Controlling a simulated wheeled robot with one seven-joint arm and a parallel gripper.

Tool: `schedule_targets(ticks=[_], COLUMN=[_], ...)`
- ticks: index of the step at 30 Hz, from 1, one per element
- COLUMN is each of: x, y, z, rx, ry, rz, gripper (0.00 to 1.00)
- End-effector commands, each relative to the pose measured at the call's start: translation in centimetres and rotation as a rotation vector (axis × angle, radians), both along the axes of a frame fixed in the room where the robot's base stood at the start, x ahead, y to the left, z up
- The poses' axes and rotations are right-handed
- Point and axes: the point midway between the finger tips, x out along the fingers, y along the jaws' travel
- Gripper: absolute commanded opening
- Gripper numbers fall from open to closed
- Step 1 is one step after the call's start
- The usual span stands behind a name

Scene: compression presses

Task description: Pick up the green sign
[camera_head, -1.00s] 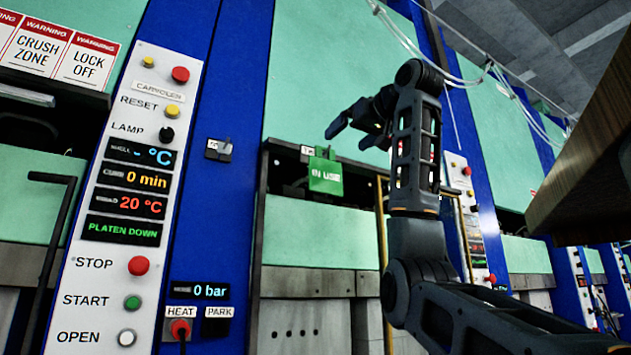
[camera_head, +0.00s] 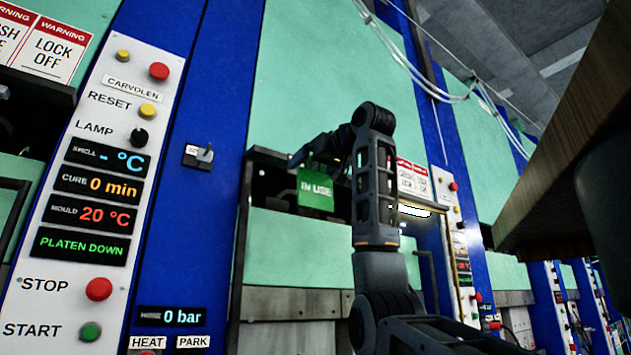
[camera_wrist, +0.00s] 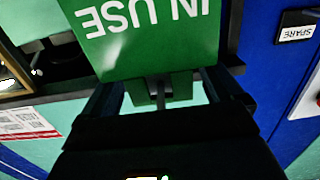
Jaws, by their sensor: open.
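The green sign (camera_head: 316,188), lettered "IN USE", hangs at the front of the press opening in the head view. It fills the upper middle of the wrist view (camera_wrist: 150,50), where its lettering appears upside down. My gripper (camera_head: 305,160) is at the sign's upper edge in the head view. In the wrist view its two dark fingers (camera_wrist: 160,95) are spread, one on each side of a narrow part at the sign's edge. I cannot tell whether either finger touches it.
A control panel (camera_head: 98,190) with buttons and displays stands at the left. A brown wooden edge (camera_head: 545,150) juts in at the upper right. A white and red notice (camera_wrist: 22,124) shows in the wrist view.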

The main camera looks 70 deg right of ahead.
Motion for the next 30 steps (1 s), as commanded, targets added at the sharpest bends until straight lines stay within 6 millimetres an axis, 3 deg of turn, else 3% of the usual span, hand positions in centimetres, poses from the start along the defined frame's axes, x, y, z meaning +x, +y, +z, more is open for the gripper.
schedule_targets(ticks=[10, 30], x=[0.71, 0.67], y=[-0.41, -0.4], z=[-0.1, -0.07], rx=[-0.001, -0.001], ry=[0.001, -0.001], rz=[0.0, 0.0], gripper=[0.93, 0.28])
